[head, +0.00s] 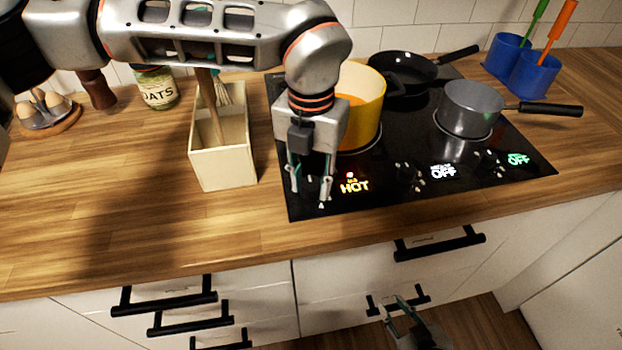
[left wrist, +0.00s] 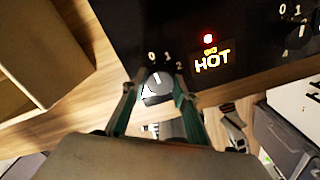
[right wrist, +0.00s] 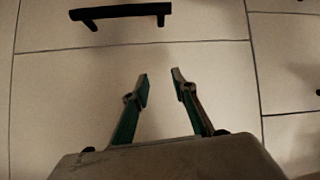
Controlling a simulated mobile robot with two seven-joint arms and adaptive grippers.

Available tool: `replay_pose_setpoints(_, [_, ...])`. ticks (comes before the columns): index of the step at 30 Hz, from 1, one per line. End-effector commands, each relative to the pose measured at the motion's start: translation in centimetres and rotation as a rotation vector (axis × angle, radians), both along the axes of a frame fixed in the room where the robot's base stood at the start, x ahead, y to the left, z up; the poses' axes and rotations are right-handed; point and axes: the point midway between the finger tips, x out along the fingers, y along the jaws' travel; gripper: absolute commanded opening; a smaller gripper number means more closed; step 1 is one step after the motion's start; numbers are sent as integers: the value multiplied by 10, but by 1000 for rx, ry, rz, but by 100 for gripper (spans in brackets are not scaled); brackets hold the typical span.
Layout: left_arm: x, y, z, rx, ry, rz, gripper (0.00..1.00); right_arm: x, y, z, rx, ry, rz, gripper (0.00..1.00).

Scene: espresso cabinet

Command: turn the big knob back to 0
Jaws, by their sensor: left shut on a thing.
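The big knob (left wrist: 157,86) is at the front left corner of the black cooktop (head: 520,165). In the left wrist view it has a white pointer line near the 1, with 0, 1 and 2 printed around it. My left gripper (head: 310,190) reaches down over it, and its fingers are shut on the knob's two sides. In the head view the fingers mostly hide the knob. A red light and a lit HOT sign (head: 354,187) show beside it. My right gripper (right wrist: 160,84) is open and empty in front of the white drawers.
A yellow pot (head: 364,105) stands close behind my left gripper. A black pan (head: 402,75) and a grey saucepan (head: 468,108) are further right. A cream box (head: 225,170) stands left of the cooktop. A drawer handle (right wrist: 120,12) is above my right gripper.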

Motion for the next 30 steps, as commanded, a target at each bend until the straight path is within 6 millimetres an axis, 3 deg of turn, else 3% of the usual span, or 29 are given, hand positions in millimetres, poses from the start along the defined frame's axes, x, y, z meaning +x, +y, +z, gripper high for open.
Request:
replay_pose_setpoints(1, [1, 0, 2, -2, -3, 2, 7, 0, 0, 1, 0, -1, 0, 26])
replay_pose_setpoints(2, [1, 0, 2, -3, -4, 2, 36, 0, 0, 1, 0, -1, 0, 26])
replay_pose_setpoints(3, [1, 0, 2, -1, -4, 2, 45, 0, 0, 1, 0, -1, 0, 26])
replay_pose_setpoints(17, [1, 0, 9, -1, -4, 0, 45, 1, -1, 1, -3, -4, 2, 26])
replay_pose_setpoints(30, [2, 0, 91, -2, -6, 1, 45, 0, 0, 0, 0, -1, 1, 26])
